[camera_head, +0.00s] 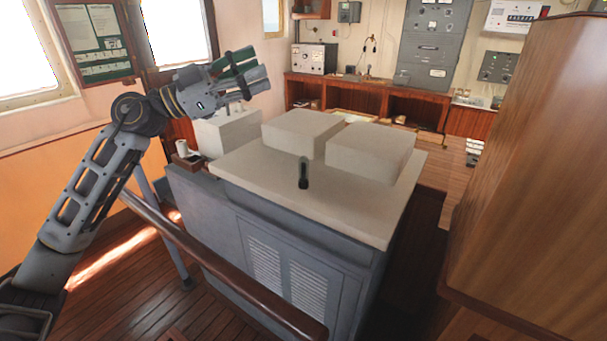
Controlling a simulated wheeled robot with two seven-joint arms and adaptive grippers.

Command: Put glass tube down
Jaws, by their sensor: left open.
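A small dark, narrow object (303,173) stands upright on the pale top of the grey console (237,172), near its front middle; it may be the glass tube, but I cannot tell for sure. My left gripper (257,75) is open in the upper left, raised above the console's far left side and pointing right. It is well apart from the dark object. Dark green parts show at its fingers, and I cannot make out anything held there. My right gripper is out of view.
Two pale blocks (301,132) (369,151) cover the back of the console top; its front strip is mostly clear. A wooden handrail (222,265) runs in front. A white mug (182,148) is at the left. A tall wooden cabinet (540,170) blocks the right.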

